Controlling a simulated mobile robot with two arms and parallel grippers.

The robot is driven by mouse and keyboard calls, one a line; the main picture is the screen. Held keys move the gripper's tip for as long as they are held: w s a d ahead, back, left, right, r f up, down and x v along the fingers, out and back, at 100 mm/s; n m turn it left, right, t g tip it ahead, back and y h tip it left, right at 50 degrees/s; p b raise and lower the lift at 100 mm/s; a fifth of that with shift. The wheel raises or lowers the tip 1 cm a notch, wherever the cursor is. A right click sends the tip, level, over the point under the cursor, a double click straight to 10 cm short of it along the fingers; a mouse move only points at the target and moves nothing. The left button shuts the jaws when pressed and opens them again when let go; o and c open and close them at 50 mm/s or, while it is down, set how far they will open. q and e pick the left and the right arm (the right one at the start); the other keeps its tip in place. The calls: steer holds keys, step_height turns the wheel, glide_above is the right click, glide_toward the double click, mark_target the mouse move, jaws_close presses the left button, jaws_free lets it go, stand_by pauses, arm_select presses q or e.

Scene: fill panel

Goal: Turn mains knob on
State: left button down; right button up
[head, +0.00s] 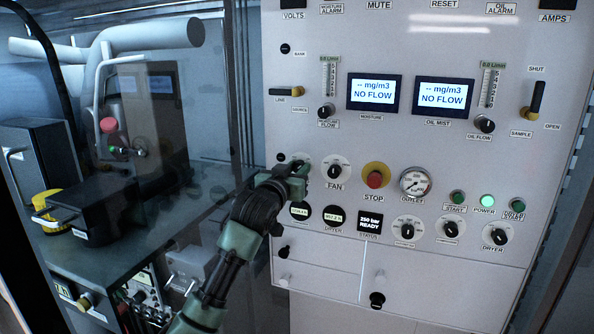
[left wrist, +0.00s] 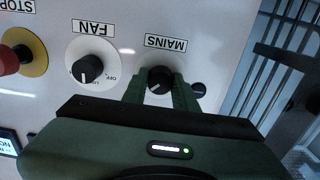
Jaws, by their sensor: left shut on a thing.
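The mains knob (left wrist: 158,80) is a small black round knob with a white pointer line on the white panel (head: 330,240), beside the "MAINS" label (left wrist: 166,43) in the left wrist view. My left gripper (left wrist: 160,88) is shut on it, with one green finger on each side. In the head view my left gripper (head: 297,172) is at the panel, left of the fan knob, and hides most of the mains knob. My right gripper is not in view.
The fan knob (head: 334,171) and the red stop button (head: 375,179) lie right of my left gripper. Two screens (head: 374,92) (head: 443,95) read "NO FLOW". A green power light (head: 487,201) is lit. A dark bench (head: 150,230) with equipment stands behind glass at left.

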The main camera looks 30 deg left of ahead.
arm_select(q)
steer(key=shift+f, duration=0.2)
steer(key=c, duration=1.1)
jaws_free()
steer(key=shift+r, duration=0.1)
steer(key=shift+s, duration=0.1)
steer(key=shift+s+b, duration=0.3)
steer(key=b+v, duration=0.3)
steer(key=v, duration=0.4)
